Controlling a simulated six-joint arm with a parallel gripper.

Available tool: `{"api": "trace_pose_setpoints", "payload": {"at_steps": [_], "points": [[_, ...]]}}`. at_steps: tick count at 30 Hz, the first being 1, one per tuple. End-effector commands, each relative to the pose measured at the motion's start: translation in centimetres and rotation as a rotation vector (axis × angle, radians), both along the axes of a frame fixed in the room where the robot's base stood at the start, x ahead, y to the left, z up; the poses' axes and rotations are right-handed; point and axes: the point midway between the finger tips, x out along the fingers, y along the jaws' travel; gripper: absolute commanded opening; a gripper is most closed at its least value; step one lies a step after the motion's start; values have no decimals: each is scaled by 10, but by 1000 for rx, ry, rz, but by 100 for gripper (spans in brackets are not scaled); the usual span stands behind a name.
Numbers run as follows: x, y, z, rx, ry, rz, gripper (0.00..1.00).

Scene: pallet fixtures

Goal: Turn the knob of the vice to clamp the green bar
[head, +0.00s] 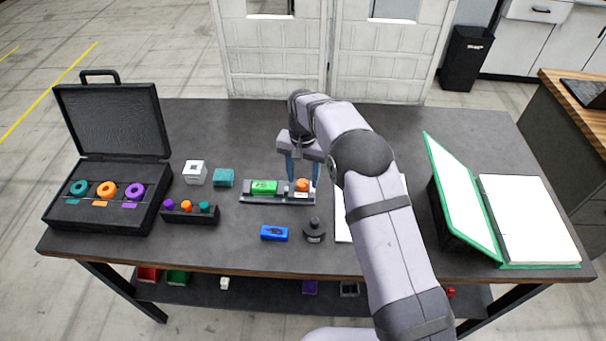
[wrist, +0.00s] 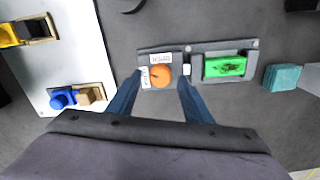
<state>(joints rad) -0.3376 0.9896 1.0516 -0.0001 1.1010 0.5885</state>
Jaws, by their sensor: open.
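The vice (head: 278,199) lies on the dark table near its middle as a grey base plate. The green bar (head: 264,187) lies in its left part in the head view; the wrist view shows the bar (wrist: 225,66) at the right. The orange knob (head: 302,185) is at the other end of the vice, and in the wrist view the knob (wrist: 160,75) has a dark mark on top. My gripper (head: 303,180) is open, pointing down. Its blue fingers (wrist: 159,88) stand on either side of the knob, with visible gaps. Whether they reach down to the knob's height is unclear.
An open black case (head: 75,215) with coloured rings is at the left, beside a small peg rack (head: 190,214). A white cube (head: 195,172), a teal block (head: 223,178), a blue block (head: 274,233) and a dark round object (head: 314,230) surround the vice. A green-edged binder (head: 533,264) lies right.

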Motion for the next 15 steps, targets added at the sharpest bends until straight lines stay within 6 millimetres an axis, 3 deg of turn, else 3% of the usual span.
{"api": "trace_pose_setpoints", "payload": {"at_steps": [11, 15], "points": [[0, 0, -7, 0, 0, 0, 46], [0, 0, -7, 0, 0, 0, 17]]}}
